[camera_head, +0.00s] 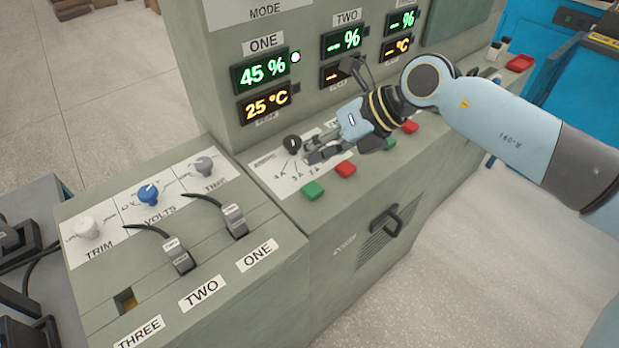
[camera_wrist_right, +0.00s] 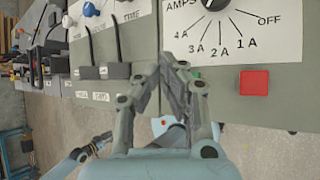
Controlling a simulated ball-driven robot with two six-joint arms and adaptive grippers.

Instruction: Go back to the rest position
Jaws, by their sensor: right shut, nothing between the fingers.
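My right gripper (camera_head: 312,153) is shut and empty in front of the panel, over the white dial plate beside the black knob (camera_head: 292,143). Its arm comes in from the right. In the right wrist view the fingers (camera_wrist_right: 168,72) are closed together. The black amps knob (camera_wrist_right: 214,4) and its plate (camera_wrist_right: 222,45) lie beyond them to the upper right, apart from the fingers. The head view does not show my left gripper. A grey jointed part (camera_wrist_right: 90,146) at the lower left of the wrist view may be it, too small to read.
Green (camera_head: 313,190) and red (camera_head: 345,168) buttons sit just below the gripper. A cabinet with knobs and two black-leaded plugs (camera_head: 178,254) stands at the left. Lit displays (camera_head: 263,72) rise behind. The floor (camera_head: 450,260) in front of the panel is clear.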

